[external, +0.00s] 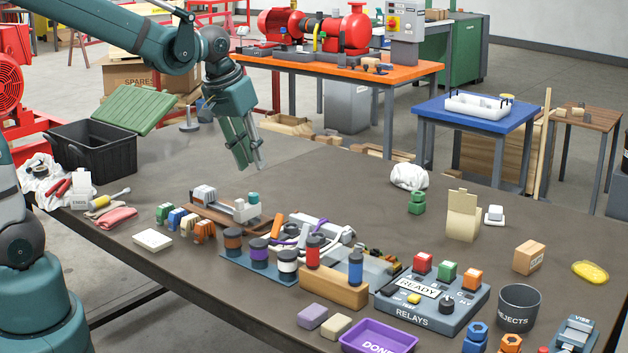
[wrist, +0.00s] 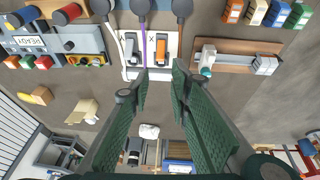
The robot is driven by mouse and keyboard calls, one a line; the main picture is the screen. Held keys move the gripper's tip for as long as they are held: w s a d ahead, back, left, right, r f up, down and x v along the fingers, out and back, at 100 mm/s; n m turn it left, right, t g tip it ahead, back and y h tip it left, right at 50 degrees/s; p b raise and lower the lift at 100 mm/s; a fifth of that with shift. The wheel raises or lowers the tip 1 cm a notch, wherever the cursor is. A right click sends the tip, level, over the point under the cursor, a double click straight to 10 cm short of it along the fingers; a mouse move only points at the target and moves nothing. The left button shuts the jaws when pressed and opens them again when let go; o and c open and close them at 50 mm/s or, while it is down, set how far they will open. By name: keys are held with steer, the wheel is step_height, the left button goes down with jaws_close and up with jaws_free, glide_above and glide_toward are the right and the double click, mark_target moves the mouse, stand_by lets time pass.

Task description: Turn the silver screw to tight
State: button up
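My gripper (external: 252,165) hangs in the air above the back left of the table, fingers pointing down. In the wrist view its two green-padded fingers (wrist: 160,76) stand apart with nothing between them. I cannot make out a silver screw for certain in either view. A wooden board (external: 192,211) carries grey-white blocks and a block with a teal part (external: 253,198). The board (wrist: 236,60) also shows in the wrist view, ahead and right of the fingertips. A white unit (wrist: 152,68) with an orange part lies ahead of the fingertips. The gripper touches none of these.
Several dark-capped cylinders (external: 258,252) stand in front of the board. A relay box (external: 432,300) and a purple tray (external: 379,337) are at the front right. A black bin (external: 95,150) stands at the back left. The table behind the board is mostly clear.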

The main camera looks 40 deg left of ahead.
steer(key=w+d+f+g+p, duration=0.25)
steer(key=w+d+p, duration=0.25)
steer(key=w+d, duration=0.5)
steer(key=g+p, duration=0.1)
steer(key=p, duration=0.3)
glide_above(360, 245)
steer(key=shift+y, duration=0.4)
step_height(360, 245, down, 9)
steer(key=shift+f, duration=0.15)
steer(key=shift+f, duration=0.15)
steer(key=shift+f, duration=3.75)
steer(key=c, duration=0.6)
